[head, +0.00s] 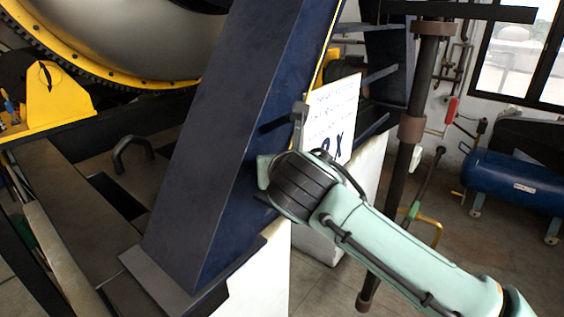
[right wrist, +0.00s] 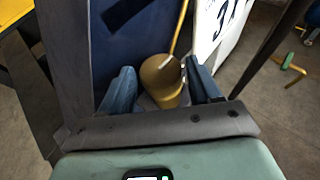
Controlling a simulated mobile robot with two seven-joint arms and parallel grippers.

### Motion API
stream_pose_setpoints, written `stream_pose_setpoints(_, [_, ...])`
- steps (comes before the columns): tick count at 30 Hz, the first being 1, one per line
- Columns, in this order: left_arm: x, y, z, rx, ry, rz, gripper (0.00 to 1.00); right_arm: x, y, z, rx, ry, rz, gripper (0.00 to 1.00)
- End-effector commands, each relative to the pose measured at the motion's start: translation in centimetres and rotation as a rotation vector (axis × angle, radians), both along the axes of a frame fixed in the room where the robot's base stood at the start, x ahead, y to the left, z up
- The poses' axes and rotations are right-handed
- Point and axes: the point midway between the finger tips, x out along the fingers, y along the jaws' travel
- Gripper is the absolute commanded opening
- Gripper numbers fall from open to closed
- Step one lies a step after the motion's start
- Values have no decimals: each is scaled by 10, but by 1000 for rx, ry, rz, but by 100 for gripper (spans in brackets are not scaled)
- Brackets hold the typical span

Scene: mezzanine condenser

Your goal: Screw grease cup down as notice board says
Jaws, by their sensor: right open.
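The brass grease cup (right wrist: 161,80) shows in the right wrist view, in front of a dark blue steel face. My right gripper (right wrist: 160,70) is open, with one blue finger on each side of the cup. I cannot tell whether either finger touches it. In the head view my right gripper (head: 278,172) is at the right face of the slanted blue column (head: 222,130) and hides the cup. The white notice board (head: 340,105) is behind it, with handwriting partly covered by my gripper; a large X shows, the rest is too small to read. My left gripper is out of view.
A dark vertical pipe (head: 424,85) stands right of the board, behind my right forearm. A blue tank (head: 515,185) lies at the far right. A large drum with a yellow rim (head: 75,75) is at upper left. Open floor shows between pipe and tank.

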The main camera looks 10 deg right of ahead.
Motion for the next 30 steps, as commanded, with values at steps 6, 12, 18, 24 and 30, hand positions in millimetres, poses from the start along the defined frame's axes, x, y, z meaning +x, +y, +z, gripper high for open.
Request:
stream_pose_setpoints(6, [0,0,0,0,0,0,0,0,0,0,0,0,0,59])
stream_pose_setpoints(12, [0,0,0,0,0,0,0,0,0,0,0,0,0,21])
stream_pose_setpoints(18, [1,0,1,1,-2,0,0,0,1,0,1,0,-18,21])
stream_pose_setpoints(24, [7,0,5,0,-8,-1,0,1,4,1,-1,0,-101,21])
stream_pose_setpoints(30, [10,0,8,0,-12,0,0,2,9,-1,0,2,-250,21])
